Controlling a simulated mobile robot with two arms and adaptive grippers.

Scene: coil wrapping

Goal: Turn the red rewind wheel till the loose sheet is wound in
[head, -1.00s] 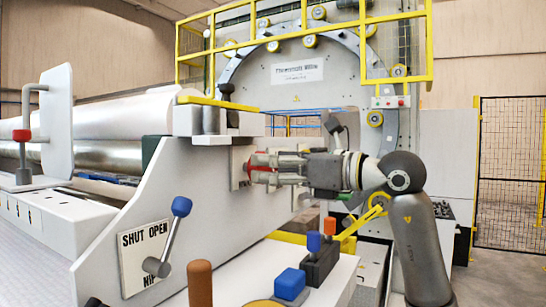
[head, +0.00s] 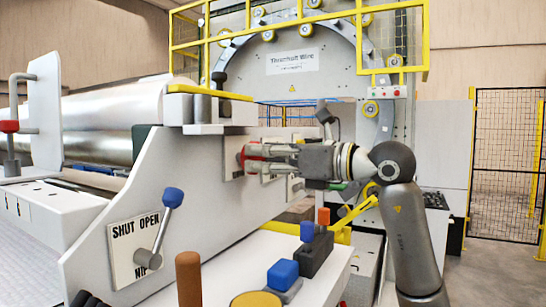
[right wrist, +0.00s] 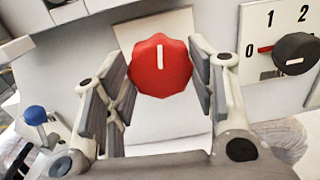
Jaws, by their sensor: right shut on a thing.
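The red rewind wheel (right wrist: 160,66) is a lobed knob with a white pointer line that stands upright in the right wrist view. In the head view it shows only as a bit of red (head: 246,153) on the grey machine side. My right gripper (head: 256,156) is shut on the wheel, with a finger on each side of it, as the right wrist view (right wrist: 160,72) also shows. A long silver roll (head: 100,112) lies behind the side panel at the left. I cannot make out a separate loose sheet. My left gripper is not in view.
A black dial (right wrist: 296,54) marked 0, 1, 2 sits right of the wheel. A blue-tipped lever (head: 165,222) stands by the SHUT OPEN NIP plate (head: 127,240). Blue and orange handles (head: 312,232) rise from the front console. A yellow rail (head: 300,22) crosses the back.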

